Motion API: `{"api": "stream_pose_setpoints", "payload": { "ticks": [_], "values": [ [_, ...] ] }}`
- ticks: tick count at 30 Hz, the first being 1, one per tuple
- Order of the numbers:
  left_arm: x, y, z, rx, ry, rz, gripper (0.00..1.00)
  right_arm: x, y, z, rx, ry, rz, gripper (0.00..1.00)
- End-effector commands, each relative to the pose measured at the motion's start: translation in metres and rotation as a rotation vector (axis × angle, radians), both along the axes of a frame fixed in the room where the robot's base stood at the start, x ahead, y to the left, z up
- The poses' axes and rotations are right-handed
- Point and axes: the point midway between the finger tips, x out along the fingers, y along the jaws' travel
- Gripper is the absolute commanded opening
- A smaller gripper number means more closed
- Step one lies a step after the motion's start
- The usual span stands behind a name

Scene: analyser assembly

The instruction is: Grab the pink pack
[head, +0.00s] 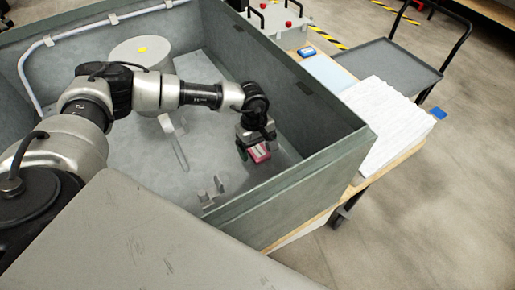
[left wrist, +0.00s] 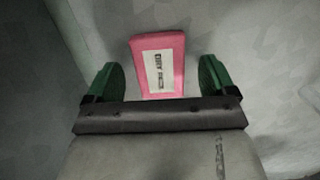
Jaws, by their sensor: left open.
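The pink pack (head: 260,153) lies on the floor of the grey metal box, near its right wall. In the left wrist view the pink pack (left wrist: 158,66) shows a white label with dark print and lies between and beyond the fingertips. My left gripper (head: 256,148) reaches down into the box, close above the pack. In the left wrist view its two green fingers (left wrist: 159,78) stand open on either side of the pack, with a gap to each side. Whether the fingers are level with the pack is unclear. My right gripper is not in view.
High walls of the grey box (head: 300,200) surround the pack; the right wall is close to my gripper. A white cylinder (head: 141,52) and small metal brackets (head: 212,191) stand inside the box. A wooden table with white sheets (head: 388,118) and a cart (head: 390,66) lie outside, right.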

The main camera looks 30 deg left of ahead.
Motion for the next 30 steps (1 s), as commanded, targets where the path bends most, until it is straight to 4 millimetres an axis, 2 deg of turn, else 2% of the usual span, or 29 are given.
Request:
{"api": "stream_pose_setpoints", "payload": {
  "ticks": [8, 18, 26, 30],
  "values": [
    [0.0, 0.0, -0.004, 0.001, -0.001, 0.0, 0.85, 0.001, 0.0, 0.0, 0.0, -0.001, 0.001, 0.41],
    [0.0, 0.0, -0.004, 0.001, -0.001, 0.0, 0.33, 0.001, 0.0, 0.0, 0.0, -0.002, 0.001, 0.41],
    [0.0, 0.0, -0.002, -0.001, -0.001, 0.0, 0.31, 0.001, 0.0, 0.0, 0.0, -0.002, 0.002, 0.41],
    [0.001, 0.0, 0.013, -0.001, -0.002, 0.001, 0.31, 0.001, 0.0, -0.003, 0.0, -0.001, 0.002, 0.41]
  ]
}}
